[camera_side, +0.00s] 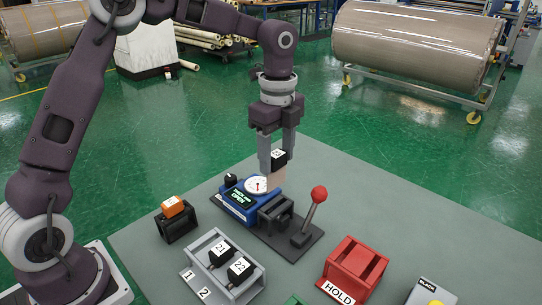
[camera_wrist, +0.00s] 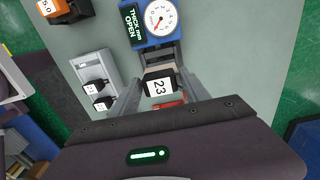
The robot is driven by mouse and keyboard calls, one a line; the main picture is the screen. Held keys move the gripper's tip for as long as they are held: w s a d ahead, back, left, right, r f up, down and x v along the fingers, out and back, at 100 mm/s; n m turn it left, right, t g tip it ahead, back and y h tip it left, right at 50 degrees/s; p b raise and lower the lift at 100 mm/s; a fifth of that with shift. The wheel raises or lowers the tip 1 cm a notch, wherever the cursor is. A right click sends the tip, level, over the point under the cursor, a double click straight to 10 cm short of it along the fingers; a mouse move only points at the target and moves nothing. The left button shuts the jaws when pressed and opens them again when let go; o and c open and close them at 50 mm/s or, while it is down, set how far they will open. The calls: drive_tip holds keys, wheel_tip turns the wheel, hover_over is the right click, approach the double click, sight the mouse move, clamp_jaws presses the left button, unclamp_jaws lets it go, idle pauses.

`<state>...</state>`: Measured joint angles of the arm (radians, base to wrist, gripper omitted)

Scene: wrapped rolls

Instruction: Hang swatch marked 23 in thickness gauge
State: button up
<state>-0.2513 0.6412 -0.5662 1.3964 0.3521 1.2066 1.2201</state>
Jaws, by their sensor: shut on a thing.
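The swatch marked 23 (camera_side: 279,155) has a black top block with a white label and a pale sheet hanging below it. My gripper (camera_side: 277,158) is shut on its black block, also clear in the wrist view (camera_wrist: 159,87). The thickness gauge (camera_side: 238,199) is blue with a round white dial and a green display reading OPEN. It stands on a dark base with a dark grey jaw block (camera_side: 276,211) and a red-knobbed lever (camera_side: 318,195). The swatch is above and close to the jaw block; I cannot tell whether its sheet is between the jaws.
A grey rack (camera_side: 191,270) with slots labelled 1 and 2 holds swatches 21 (camera_side: 220,252) and 22 (camera_side: 239,270). An orange block (camera_side: 173,207) sits in a black holder at left. A red HOLD bin (camera_side: 354,268) stands at front right. Wrapped rolls (camera_side: 410,45) stand behind.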

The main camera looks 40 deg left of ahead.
sight(276, 187)
drive_tip(key=shift+f, duration=2.5)
drive_tip(key=shift+f, duration=3.3)
drive_tip(key=o, duration=1.4)
drive_tip(key=shift+o, duration=0.2)
